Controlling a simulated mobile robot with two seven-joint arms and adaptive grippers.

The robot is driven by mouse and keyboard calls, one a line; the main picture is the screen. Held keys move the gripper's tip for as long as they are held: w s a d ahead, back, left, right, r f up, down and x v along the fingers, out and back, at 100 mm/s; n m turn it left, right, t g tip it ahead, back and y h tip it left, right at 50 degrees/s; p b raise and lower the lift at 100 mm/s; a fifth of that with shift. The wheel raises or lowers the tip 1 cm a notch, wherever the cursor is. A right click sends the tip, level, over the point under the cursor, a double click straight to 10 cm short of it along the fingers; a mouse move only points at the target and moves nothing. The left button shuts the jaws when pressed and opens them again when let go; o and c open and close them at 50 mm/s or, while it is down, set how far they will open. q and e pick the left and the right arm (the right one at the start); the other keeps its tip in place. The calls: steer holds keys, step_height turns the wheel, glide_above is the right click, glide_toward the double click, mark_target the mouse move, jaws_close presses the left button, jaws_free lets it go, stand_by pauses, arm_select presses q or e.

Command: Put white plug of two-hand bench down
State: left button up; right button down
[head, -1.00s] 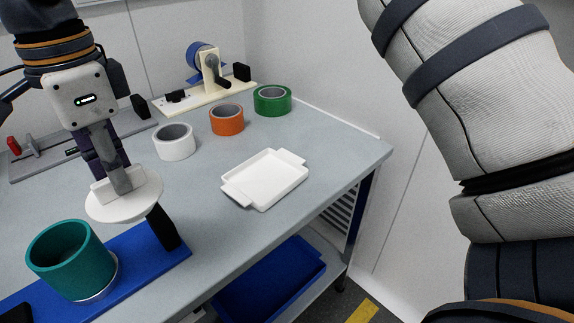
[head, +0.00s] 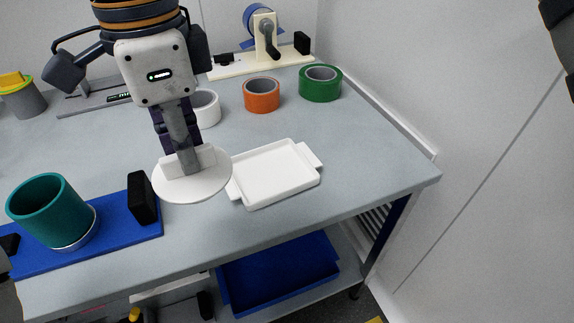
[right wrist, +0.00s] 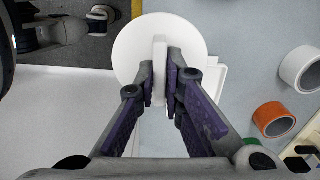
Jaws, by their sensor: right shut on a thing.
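The white plug (head: 192,187), a round disc with a raised bar handle, hangs from my right gripper (head: 187,160). In the right wrist view, the right gripper (right wrist: 161,78) is shut on the handle, with the plug's disc (right wrist: 135,45) beyond the fingers. The plug appears level and above the bench, just left of the white tray (head: 275,176), overlapping its left handle in the head view. The teal cylinder (head: 48,208) stands on the blue base (head: 110,240) of the bench fixture, left of the plug. My left gripper is not in view.
White (head: 207,107), orange (head: 262,95) and green (head: 320,83) tape rolls stand behind the tray. A black block (head: 142,198) rises from the blue base. A tape dispenser (head: 262,40) is at the back. The bench top right of the tray is clear to its edge.

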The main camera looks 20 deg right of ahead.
steer(key=w+d+f, duration=0.4)
steer(key=f, duration=0.1)
steer(key=w+d+f+b, duration=0.1)
steer(key=w+d+f, duration=0.3)
steer(key=w+d, duration=0.1)
steer(key=shift+w+d+f, duration=0.15)
steer(key=shift+d+f, duration=0.1)
steer(key=shift+f, duration=0.15)
steer(key=f, duration=0.3)
steer(key=shift+w+d, duration=0.15)
steer(key=shift+d, duration=0.05)
steer(key=shift+f, duration=0.15)
steer(key=c, duration=2.1)
jaws_free()
steer(key=shift+f, duration=0.1)
steer(key=o, duration=0.4)
